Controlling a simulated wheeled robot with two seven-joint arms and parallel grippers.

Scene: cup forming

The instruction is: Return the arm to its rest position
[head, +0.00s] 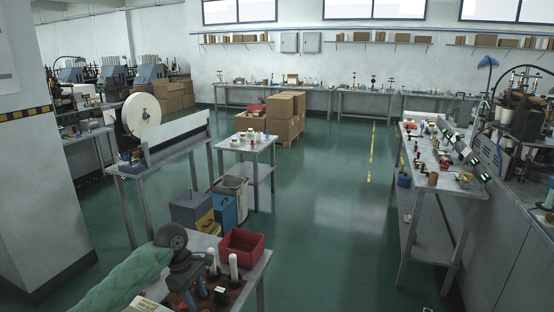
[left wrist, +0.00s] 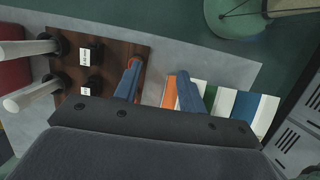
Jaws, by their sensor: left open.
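My left arm, in a green sleeve, comes in from the lower left of the head view. Its gripper (head: 188,293) points down over the small front table (head: 259,268). In the left wrist view the two blue fingers of this gripper (left wrist: 159,68) stand apart with nothing between them. A dark brown board (left wrist: 113,42) lies below, beside the fingers. Two white rods (left wrist: 26,47) stand in black holders on it; they also show in the head view (head: 233,266). My right gripper is not in view.
A red bin (head: 241,246) stands behind the rods. Striped colored sheets or booklets (left wrist: 225,104) lie near the right finger. Blue and grey bins (head: 222,210) stand on the floor behind the table. Open green floor (head: 325,255) lies to the right.

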